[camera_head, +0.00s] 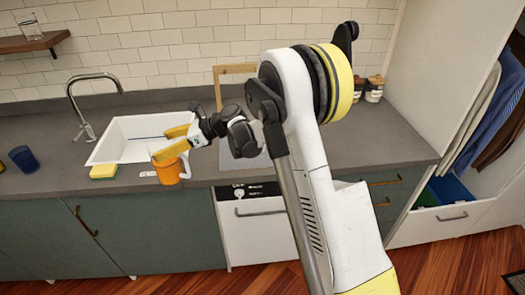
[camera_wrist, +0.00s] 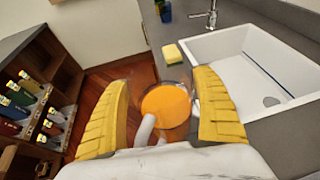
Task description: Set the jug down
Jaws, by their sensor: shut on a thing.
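The jug (camera_head: 167,174) looks clear with orange contents and a pale handle. In the head view it is in front of the sink, at the counter's front edge. In the wrist view the jug (camera_wrist: 166,104) is between the two yellow fingers of my gripper (camera_wrist: 163,92), which is shut on it. The handle points toward the wrist camera. My gripper (camera_head: 170,142) reaches in from the right in the head view. The jug's underside is hidden in the wrist view. I cannot tell whether it touches the counter (camera_head: 60,165).
A white sink (camera_head: 105,152) with a tap (camera_head: 88,105) lies behind the jug. A yellow sponge (camera_head: 103,172) is left of the jug, and a blue cup (camera_head: 24,159) further left. The wrist view shows wooden floor (camera_wrist: 135,70) and a shelf of bottles (camera_wrist: 35,100) at left.

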